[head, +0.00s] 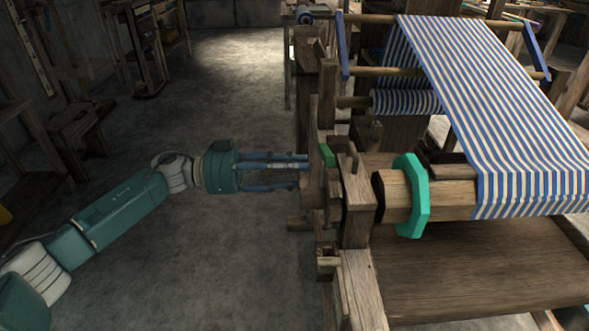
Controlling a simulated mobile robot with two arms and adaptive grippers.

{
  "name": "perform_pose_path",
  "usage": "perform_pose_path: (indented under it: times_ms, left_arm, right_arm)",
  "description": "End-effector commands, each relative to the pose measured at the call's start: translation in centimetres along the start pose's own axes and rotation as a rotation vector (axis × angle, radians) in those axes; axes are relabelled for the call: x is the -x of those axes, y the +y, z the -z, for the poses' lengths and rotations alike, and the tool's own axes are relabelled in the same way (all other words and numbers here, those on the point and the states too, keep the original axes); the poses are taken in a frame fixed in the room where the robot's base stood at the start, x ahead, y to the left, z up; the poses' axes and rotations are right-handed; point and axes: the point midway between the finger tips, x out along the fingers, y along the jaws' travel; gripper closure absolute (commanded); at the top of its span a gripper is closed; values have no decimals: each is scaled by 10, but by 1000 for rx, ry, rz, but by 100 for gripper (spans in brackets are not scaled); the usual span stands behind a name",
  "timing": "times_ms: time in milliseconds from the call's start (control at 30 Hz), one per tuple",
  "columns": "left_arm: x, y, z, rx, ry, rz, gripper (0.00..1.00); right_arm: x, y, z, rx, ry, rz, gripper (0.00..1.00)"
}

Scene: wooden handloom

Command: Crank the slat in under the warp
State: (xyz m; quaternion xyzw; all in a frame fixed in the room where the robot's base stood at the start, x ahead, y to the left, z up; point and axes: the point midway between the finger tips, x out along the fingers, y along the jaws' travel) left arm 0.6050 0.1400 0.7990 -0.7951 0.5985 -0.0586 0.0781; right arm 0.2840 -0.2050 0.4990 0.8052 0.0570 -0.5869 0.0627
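The blue-and-white striped warp (500,105) runs down from the upper rods over the wooden front beam (445,197). A teal octagonal flange (412,195) sits around the beam near its left end. My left gripper (303,173) reaches in from the left, with its blue fingers level and spread apart. Its fingertips are at the wooden parts on the outer left side of the loom frame (357,215). I cannot tell whether they touch or hold a crank part there. No slat can be made out for certain. My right gripper is not in view.
A striped roll (407,102) lies behind the front beam. A small green part (327,155) sits on the frame near my fingertips. A wide board (480,270) lies below the beam.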

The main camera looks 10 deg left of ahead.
Motion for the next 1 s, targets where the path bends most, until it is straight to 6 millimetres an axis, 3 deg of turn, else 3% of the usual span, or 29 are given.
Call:
perform_pose_path:
  times_ms: [33,233,700,1000]
  left_arm:
    - [0,0,0,0,0,0,61]
    - [0,0,0,0,-1,1,100]
    - [1,-1,0,-26,-6,2,100]
    - [1,-2,3,-56,-7,3,100]
  right_arm:
    - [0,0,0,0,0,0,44]
    - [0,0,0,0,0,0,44]
    - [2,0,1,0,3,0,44]
    - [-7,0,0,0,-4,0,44]
